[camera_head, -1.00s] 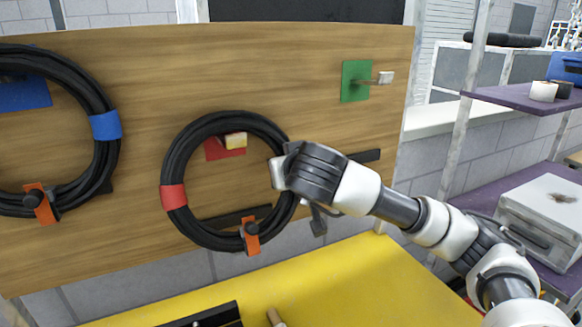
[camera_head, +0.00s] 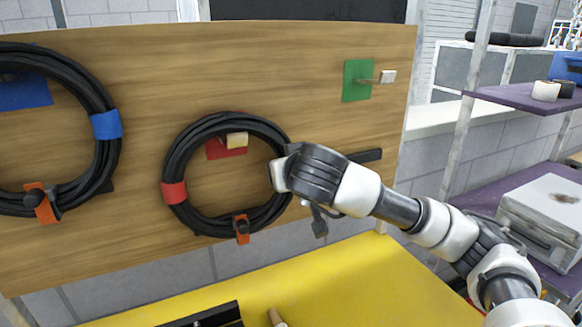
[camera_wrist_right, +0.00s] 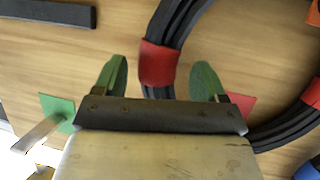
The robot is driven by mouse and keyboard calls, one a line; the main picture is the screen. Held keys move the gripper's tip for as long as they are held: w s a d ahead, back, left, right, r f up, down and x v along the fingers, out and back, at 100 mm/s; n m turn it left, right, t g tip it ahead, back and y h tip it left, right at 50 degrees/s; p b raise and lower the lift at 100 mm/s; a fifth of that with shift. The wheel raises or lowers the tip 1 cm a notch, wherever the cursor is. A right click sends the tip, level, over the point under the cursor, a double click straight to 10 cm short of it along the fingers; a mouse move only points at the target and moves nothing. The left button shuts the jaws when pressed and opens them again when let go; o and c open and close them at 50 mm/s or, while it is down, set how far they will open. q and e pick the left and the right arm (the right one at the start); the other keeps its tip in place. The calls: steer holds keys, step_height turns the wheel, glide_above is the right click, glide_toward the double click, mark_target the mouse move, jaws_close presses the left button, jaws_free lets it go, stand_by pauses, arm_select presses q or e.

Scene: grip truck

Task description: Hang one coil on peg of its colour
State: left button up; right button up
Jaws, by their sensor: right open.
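The coil with red tape (camera_head: 180,216) hangs around the red peg (camera_head: 236,140), whose pale tip shows inside the ring at its top. An orange tag (camera_head: 242,229) is at its bottom. My right gripper (camera_head: 282,172) is at the coil's right side. In the right wrist view the gripper (camera_wrist_right: 158,78) is open, and a red-taped part of the coil (camera_wrist_right: 158,65) shows between its green-padded fingers. Whether they touch it cannot be told. A blue-taped coil (camera_head: 108,155) hangs at the left by the blue plate (camera_head: 28,93). The green peg (camera_head: 387,77) is bare. My left gripper is not in view.
The wooden board (camera_head: 290,60) carries the pegs. A dark bar (camera_head: 366,156) sticks out right of my gripper. A yellow surface (camera_head: 350,275) lies below. Purple shelves (camera_head: 510,93) with a metal box (camera_head: 550,205) stand at the right.

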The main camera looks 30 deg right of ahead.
steer(key=b+v, duration=0.2)
steer(key=v, duration=0.8)
steer(key=shift+s+r, duration=0.3)
steer(key=shift+s, duration=0.05)
steer(key=shift+a, duration=0.1)
